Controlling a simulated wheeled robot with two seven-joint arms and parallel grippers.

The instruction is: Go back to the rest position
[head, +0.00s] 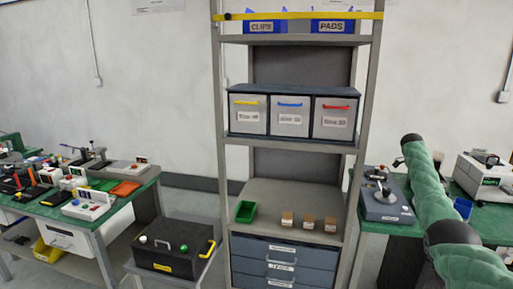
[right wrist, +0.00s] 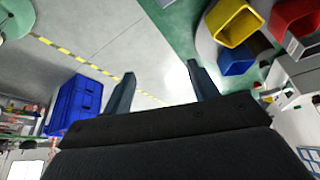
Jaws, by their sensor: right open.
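My right arm (head: 430,200) comes up at the right of the head view in its green padded cover, in front of the right-hand bench. Its gripper is out of that view. In the right wrist view my right gripper (right wrist: 161,88) has its two dark fingers wide apart. Nothing is between the fingers, and the grey floor shows past them. My left gripper is in neither view.
A rack (head: 363,110) stands ahead with three drawer boxes, a green tray (head: 246,212) and small brown blocks. A black case (head: 172,248) stands left of it. Cluttered benches flank both sides. Blue crates (right wrist: 75,106) and coloured bins (right wrist: 233,22) show in the wrist view.

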